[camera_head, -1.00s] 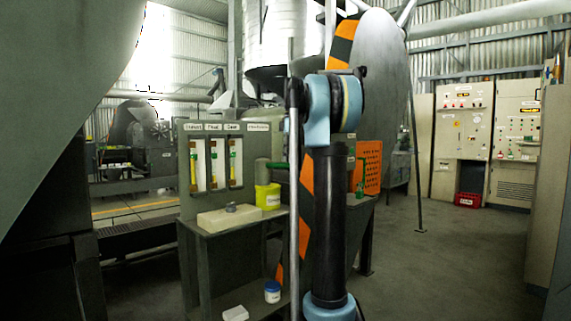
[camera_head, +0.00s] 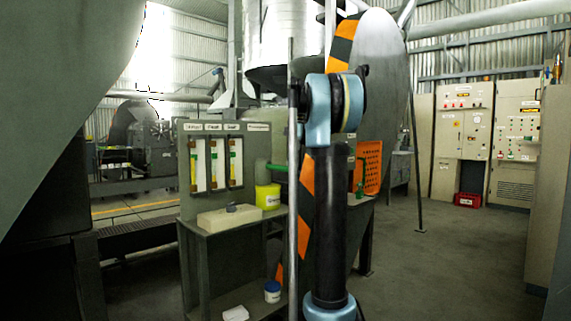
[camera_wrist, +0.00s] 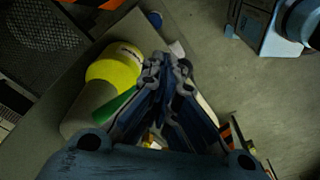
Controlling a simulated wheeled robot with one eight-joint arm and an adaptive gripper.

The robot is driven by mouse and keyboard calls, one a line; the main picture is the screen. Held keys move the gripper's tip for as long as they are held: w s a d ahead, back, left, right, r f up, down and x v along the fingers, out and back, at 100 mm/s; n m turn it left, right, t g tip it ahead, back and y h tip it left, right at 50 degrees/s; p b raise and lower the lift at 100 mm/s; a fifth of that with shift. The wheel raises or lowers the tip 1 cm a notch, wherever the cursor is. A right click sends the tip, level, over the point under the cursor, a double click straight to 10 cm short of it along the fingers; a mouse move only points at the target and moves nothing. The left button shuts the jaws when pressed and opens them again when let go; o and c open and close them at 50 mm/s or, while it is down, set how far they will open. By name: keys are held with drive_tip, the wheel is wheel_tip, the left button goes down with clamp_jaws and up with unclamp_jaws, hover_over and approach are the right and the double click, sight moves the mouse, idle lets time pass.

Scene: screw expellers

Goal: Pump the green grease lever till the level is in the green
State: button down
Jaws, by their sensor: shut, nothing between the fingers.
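The green lever (camera_head: 277,167) shows in the head view just above the yellow bucket, its right part hidden behind my arm. In the wrist view a green bar, which looks like the same lever (camera_wrist: 114,106), lies beside the yellow bucket, left of my gripper (camera_wrist: 166,64). My gripper's fingers are together and empty. I cannot tell whether they touch the lever. The gauge panel (camera_head: 203,209) bears three upright gauges, the left (camera_head: 193,165), middle (camera_head: 213,163) and right (camera_head: 234,161), with yellow and green in them. Their labels and exact levels are too small to read.
The yellow bucket (camera_head: 267,196) stands on a bench beside a pale block (camera_head: 222,219). A blue-and-white tub (camera_head: 272,291) is on the lower shelf. A large disc with orange-black stripes (camera_head: 385,90) stands behind my arm. Open floor (camera_head: 430,270) lies to the right.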

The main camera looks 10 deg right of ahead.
drive_tip(key=shift+s+d+r, duration=0.15)
drive_tip(key=shift+d+r, duration=0.05)
drive_tip(key=shift+d, duration=0.35)
wheel_tip(320, 180, up, 12)
drive_tip(key=d, duration=0.1)
idle(0.3)
drive_tip(key=shift+d+f, duration=0.1)
drive_tip(key=shift+s, duration=0.1)
idle(0.4)
